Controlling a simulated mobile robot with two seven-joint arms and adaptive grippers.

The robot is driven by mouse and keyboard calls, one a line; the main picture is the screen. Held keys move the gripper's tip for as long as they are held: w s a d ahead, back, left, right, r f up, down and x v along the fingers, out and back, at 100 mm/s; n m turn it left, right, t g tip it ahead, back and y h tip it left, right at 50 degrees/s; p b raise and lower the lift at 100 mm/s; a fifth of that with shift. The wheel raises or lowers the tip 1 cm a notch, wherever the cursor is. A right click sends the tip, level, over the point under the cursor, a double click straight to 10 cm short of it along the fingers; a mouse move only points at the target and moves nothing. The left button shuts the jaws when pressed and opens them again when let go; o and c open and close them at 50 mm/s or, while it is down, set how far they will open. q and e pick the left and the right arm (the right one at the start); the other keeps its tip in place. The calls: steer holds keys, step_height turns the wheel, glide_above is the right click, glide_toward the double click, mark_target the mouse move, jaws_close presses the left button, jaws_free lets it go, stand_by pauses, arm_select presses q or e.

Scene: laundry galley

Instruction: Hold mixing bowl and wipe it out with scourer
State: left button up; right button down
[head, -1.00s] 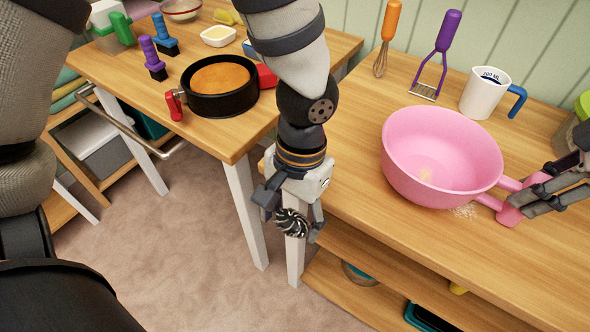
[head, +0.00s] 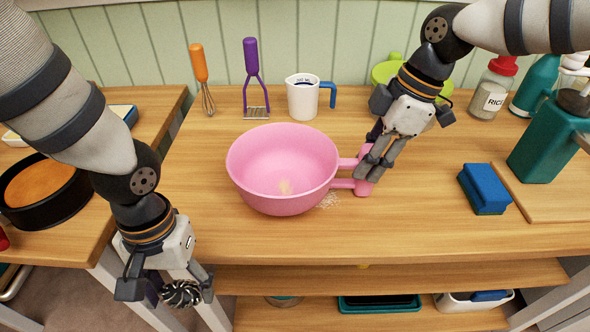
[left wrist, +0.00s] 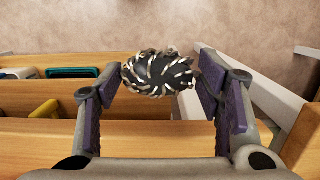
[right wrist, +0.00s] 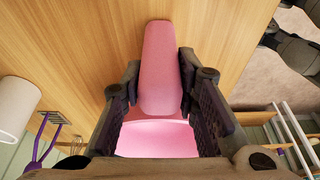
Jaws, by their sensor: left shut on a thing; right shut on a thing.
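The pink mixing bowl (head: 283,165) stands upright on the wooden counter, with a small pale smear on its inside bottom. My right gripper (head: 376,172) is shut on the bowl's handle (head: 363,186) at its right side. The handle (right wrist: 160,70) also shows between the fingers in the right wrist view. My left gripper (head: 165,288) is shut on the dark and silvery scourer (head: 181,294), in front of the counter's left corner and apart from the bowl. The scourer (left wrist: 157,74) sits between the fingertips in the left wrist view.
Behind the bowl are a whisk (head: 200,75), a purple masher (head: 252,75) and a measuring jug (head: 303,97). A blue sponge (head: 484,187) lies to the right, near a teal bottle (head: 545,140). A black cake tin (head: 45,195) is at left.

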stand_by(0.3)
arm_select(q)
steer(key=d+r+m, duration=0.2)
steer(key=d+m, duration=0.2)
steer(key=d, duration=0.7)
steer(key=w+d+r+m+t, duration=0.1)
steer(key=w+d+r+m, duration=0.1)
steer(key=d+r+m, duration=0.35)
step_height(320, 180, up, 11)
steer(key=m, duration=0.9)
glide_above(284, 188)
steer(key=shift+t, duration=0.3)
steer(key=shift+f, duration=5.85)
